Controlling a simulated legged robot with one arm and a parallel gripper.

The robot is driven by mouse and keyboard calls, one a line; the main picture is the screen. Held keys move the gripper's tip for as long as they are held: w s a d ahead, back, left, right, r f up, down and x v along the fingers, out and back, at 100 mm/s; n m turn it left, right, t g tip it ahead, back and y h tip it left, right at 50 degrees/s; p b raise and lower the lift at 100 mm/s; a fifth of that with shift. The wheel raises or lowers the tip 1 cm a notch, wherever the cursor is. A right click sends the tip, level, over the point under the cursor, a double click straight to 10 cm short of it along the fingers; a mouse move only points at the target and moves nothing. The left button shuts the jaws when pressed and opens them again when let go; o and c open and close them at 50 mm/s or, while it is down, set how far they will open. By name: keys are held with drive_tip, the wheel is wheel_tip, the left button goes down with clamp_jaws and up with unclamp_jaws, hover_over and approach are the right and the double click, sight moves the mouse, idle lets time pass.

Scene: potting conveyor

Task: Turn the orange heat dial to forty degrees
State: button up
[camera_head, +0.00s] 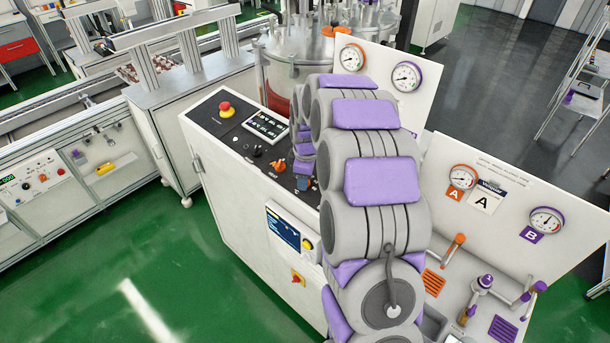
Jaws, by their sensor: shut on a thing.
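The black control panel (240,134) slopes along the top of the white cabinet. An orange dial (279,167) shows on it, close to the left of my wrist. My arm reaches over the cabinet from the front and bends down to the panel. My thick grey and purple arm links hide most of the contact. The dial's scale is too small to read, so I cannot tell its angle.
A red emergency button (226,109), a switch block (265,125) and a black knob (257,150) sit left along the panel. A blue screen (284,228) is on the cabinet front. Gauges and valves stand at right. Green floor (190,290) is free at front left.

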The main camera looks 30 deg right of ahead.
drive_tip(key=shift+w+a+r+m+h, duration=0.1)
drive_tip(key=shift+m+h, duration=0.2)
drive_tip(key=shift+m, duration=1.6)
drive_tip(key=shift+t, duration=0.3)
drive_tip(key=o, duration=1)
drive_tip(key=shift+w, duration=0.1)
drive_tip(key=shift+o, duration=0.3)
drive_tip(key=p+v, duration=0.1)
drive_tip(key=v, duration=1.6)
drive_tip(key=shift+r, duration=0.15)
